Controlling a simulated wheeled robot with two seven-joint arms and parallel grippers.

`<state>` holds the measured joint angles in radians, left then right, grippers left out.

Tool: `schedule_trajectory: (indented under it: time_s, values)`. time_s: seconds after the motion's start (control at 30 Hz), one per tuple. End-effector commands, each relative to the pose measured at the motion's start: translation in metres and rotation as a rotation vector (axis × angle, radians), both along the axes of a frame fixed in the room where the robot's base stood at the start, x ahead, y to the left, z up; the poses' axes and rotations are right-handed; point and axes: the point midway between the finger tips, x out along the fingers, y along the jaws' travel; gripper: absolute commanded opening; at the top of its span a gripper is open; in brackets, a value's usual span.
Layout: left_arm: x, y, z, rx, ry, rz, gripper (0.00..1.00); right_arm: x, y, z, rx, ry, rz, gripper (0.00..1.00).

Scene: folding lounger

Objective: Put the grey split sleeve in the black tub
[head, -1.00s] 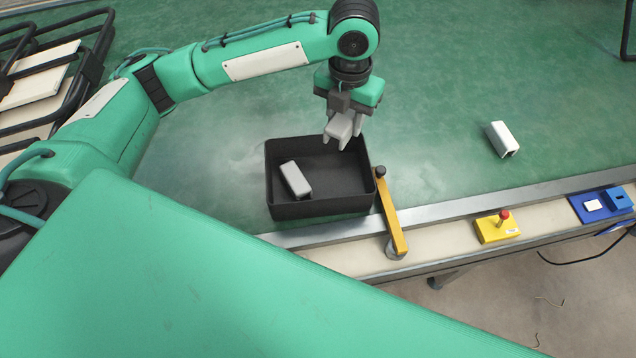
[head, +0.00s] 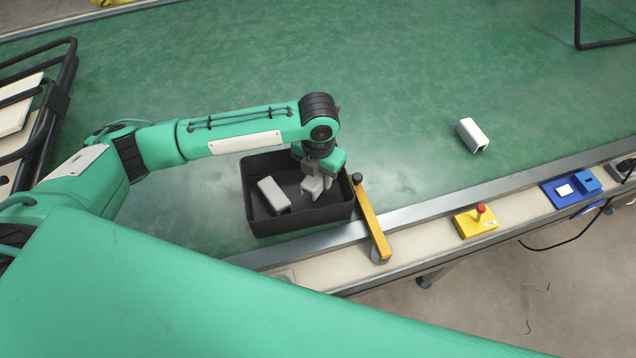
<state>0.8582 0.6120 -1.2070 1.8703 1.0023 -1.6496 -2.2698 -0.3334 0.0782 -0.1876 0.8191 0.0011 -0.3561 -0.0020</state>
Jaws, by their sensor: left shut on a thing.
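My left gripper (head: 317,172) points down over the right part of the black tub (head: 298,223). It is shut on a small light grey piece, which looks like a grey split sleeve (head: 312,188); fingers and piece are hard to tell apart. The held piece appears within the tub's outline; I cannot tell whether it touches the floor. Another grey sleeve (head: 273,196) lies in the tub's left half. A third, paler sleeve (head: 471,135) with an open end lies on the green surface at the right. My right gripper is not in view.
A yellow bar (head: 373,222) with a black knob stands at the tub's right side. A yellow box with a red button (head: 476,220) and a blue device (head: 571,190) sit along the front rail. A black-framed lounger (head: 40,120) is at the left.

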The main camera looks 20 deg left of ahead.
Motion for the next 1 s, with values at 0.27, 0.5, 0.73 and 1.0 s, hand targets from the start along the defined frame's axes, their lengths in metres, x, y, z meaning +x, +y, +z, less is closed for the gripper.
schedule_trajectory:
  time_s: [0.27, 0.5, 0.73, 1.0]
  values:
    - [-0.001, 0.0, -0.034, 0.001, 0.004, 0.002, 0.16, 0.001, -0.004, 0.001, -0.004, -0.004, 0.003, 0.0]
    - [0.0, 0.0, -0.043, 0.001, 0.0, 0.0, 0.16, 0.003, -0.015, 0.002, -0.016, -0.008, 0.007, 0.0]
    - [0.0, 0.0, -0.046, 0.001, 0.001, 0.0, 0.44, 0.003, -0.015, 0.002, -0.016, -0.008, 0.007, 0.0]
    - [0.0, 0.0, -0.045, 0.001, 0.001, 0.001, 0.59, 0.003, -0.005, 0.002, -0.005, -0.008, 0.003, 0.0]
